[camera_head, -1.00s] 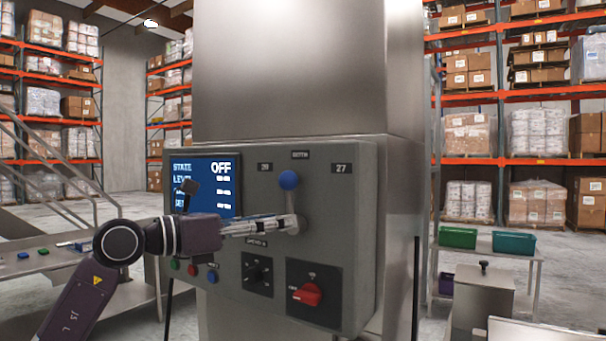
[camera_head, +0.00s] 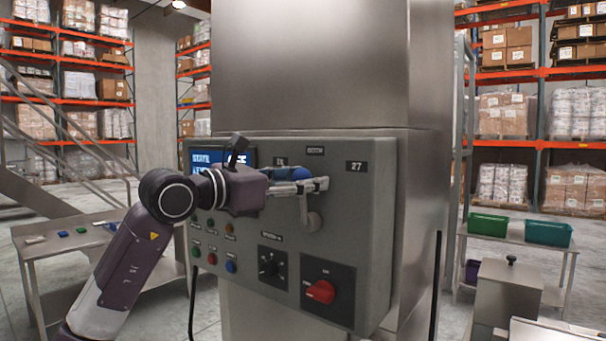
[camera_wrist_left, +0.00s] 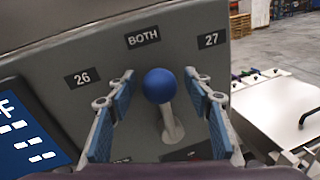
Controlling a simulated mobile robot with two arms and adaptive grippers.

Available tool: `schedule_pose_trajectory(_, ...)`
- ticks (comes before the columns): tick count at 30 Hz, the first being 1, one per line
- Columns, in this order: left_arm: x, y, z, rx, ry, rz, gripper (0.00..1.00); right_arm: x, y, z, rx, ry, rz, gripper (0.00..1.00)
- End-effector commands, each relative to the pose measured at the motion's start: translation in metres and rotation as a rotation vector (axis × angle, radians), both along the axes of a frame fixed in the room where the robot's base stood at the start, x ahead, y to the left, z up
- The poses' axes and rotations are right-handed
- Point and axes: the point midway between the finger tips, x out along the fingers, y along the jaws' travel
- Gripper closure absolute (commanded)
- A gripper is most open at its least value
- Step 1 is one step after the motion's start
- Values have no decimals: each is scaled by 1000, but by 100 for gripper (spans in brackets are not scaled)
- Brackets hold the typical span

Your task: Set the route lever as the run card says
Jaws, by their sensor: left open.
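The route lever has a blue ball knob (camera_wrist_left: 160,85) on a grey shaft (camera_wrist_left: 172,124). It stands roughly upright, leaning towards the BOTH label (camera_wrist_left: 143,37), between the 26 label (camera_wrist_left: 81,77) and the 27 label (camera_wrist_left: 211,39). My left gripper (camera_head: 318,185) is at the lever in the head view and partly hides the knob. In the left wrist view its blue-padded fingers are open, one on each side of the knob, with gaps visible. No run card can be made out. My right gripper is not in view.
The grey control panel (camera_head: 368,235) carries a screen (camera_head: 200,158) partly hidden by my arm, several buttons, a black dial (camera_head: 271,263) and a red rotary switch (camera_head: 321,291). A side table (camera_head: 60,250) stands left; green and teal bins (camera_head: 548,232) stand right.

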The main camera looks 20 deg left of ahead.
Motion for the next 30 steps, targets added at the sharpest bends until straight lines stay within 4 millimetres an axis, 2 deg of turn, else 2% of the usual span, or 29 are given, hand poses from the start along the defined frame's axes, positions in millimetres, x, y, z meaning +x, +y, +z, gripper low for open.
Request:
schedule_pose_trajectory(6, 0, 0, -1, -1, 1, 0, 54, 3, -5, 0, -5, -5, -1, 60)
schedule_pose_trajectory(18, 0, 0, 0, -1, 1, 0, 98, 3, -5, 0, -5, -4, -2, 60)
schedule_pose_trajectory(30, -1, -3, 0, 26, -10, 0, 100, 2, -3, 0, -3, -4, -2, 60)
